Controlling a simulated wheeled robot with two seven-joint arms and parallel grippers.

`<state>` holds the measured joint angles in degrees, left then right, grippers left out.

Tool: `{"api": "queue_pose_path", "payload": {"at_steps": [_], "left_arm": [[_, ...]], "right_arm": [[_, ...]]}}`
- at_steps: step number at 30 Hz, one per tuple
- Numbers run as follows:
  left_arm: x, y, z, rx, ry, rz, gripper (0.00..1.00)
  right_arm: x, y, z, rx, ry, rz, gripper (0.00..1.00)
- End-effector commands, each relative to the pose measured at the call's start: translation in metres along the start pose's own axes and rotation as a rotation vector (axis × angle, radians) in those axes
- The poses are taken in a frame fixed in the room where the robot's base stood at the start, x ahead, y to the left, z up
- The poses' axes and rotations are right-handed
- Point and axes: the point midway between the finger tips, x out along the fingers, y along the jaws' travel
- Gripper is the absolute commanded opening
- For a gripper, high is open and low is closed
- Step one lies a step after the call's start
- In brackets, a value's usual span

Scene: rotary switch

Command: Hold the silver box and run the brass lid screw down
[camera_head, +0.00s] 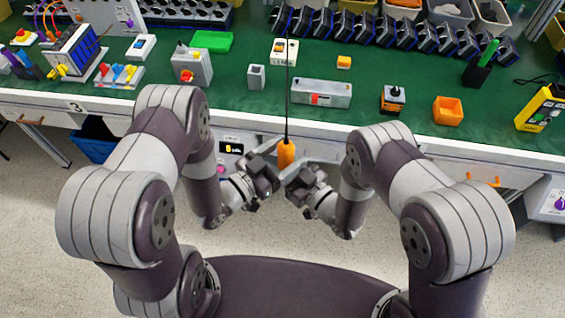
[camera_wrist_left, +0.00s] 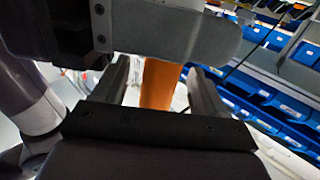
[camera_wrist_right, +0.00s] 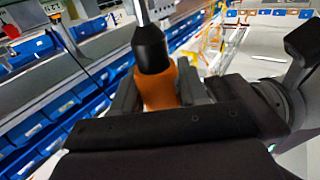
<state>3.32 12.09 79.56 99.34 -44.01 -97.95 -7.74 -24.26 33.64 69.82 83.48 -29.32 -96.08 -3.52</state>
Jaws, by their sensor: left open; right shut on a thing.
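An orange-handled screwdriver (camera_head: 286,153) stands upright in front of the bench edge, its thin dark shaft pointing up. My right gripper (camera_head: 296,173) is shut on its orange handle, which shows below a black collar in the right wrist view (camera_wrist_right: 158,88). My left gripper (camera_head: 270,156) is open close by. In the left wrist view the orange handle (camera_wrist_left: 160,83) appears between its fingers; contact cannot be told. A long silver box (camera_head: 322,93) with a red patch lies on the green bench top. A small open grey box (camera_head: 256,77) stands left of it. No brass screw can be made out.
The green bench (camera_head: 222,109) holds a grey switch box (camera_head: 192,67), a black-and-orange device (camera_head: 392,98), an orange cup (camera_head: 448,110) and a yellow meter (camera_head: 540,108). Dark bins line the back. Bench around the silver box is mostly clear.

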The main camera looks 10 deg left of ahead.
Motion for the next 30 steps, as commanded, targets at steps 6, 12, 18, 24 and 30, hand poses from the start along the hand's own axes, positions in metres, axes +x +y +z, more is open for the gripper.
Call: {"api": "queue_pose_path", "payload": {"at_steps": [6, 12, 18, 24, 30], "left_arm": [[-0.04, -0.002, 0.0, -0.001, -0.001, -0.007, 0.72], [-0.053, -0.025, -0.003, -0.08, -0.035, -0.024, 0.72], [-0.036, -0.096, -0.009, -0.049, -0.272, -0.152, 0.72], [-0.05, -0.144, -0.022, -0.053, -0.732, -0.422, 0.72], [-0.116, -0.084, -0.04, -0.315, -1.202, -0.568, 0.72]], "right_arm": [[0.0, 0.0, -0.001, -0.001, 0.002, 0.001, 0.0], [0.0, 0.001, -0.001, -0.001, 0.002, 0.001, 0.0], [0.0, 0.001, -0.001, -0.001, 0.002, 0.001, 0.0], [0.0, 0.001, -0.001, -0.001, 0.002, 0.001, 0.0], [0.0, 0.001, -0.001, -0.001, 0.002, 0.001, 0.0]]}}
